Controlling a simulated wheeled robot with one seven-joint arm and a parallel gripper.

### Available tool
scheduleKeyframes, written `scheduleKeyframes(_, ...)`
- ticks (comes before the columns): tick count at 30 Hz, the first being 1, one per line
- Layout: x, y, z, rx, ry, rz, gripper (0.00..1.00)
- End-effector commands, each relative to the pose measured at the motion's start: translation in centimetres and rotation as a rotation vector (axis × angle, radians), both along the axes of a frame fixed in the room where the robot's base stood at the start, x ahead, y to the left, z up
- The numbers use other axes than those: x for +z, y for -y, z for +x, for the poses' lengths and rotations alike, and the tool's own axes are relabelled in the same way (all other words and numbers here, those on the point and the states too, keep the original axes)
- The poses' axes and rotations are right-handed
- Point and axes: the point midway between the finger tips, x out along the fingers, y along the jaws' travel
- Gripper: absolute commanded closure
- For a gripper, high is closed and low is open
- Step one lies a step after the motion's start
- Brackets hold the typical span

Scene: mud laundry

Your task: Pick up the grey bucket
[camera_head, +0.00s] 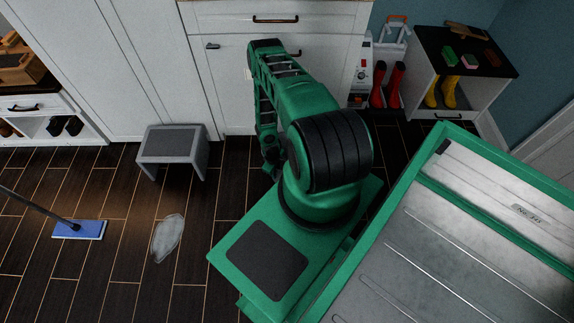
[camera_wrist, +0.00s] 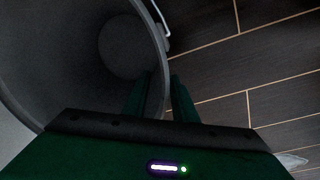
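The grey bucket (camera_wrist: 60,60) fills the left of the wrist view. I look into its open mouth, with the round bottom (camera_wrist: 128,46) deeper inside. Its pale wire handle (camera_wrist: 161,22) shows at the upper right of the rim. My gripper (camera_wrist: 163,80) has its two dark green fingers apart. The left finger is over the inside of the bucket and the right one is outside, with the rim passing between them. A gap seems to show beside the rim; contact is unclear. In the head view the bucket and my fingers are not visible; my green arm covers that area.
A grey stool (camera_head: 173,146) stands on the dark plank floor, left of my arm. A puddle (camera_head: 168,238) and a blue mop (camera_head: 79,229) lie at the lower left. White cabinets (camera_head: 160,60) line the back. Red boots (camera_head: 388,85) and a shelf bench (camera_head: 480,60) stand at the right.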

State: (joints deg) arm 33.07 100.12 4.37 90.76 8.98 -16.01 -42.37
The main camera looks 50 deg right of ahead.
Motion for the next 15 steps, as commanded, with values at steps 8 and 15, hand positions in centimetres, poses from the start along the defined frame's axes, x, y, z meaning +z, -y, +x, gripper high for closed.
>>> scheduleKeyframes(8,-2.6,0.3,0.1,-0.001,0.000,-0.001,0.75)
scheduleKeyframes(15,-2.8,0.3,0.1,-0.001,0.000,0.000,0.75)
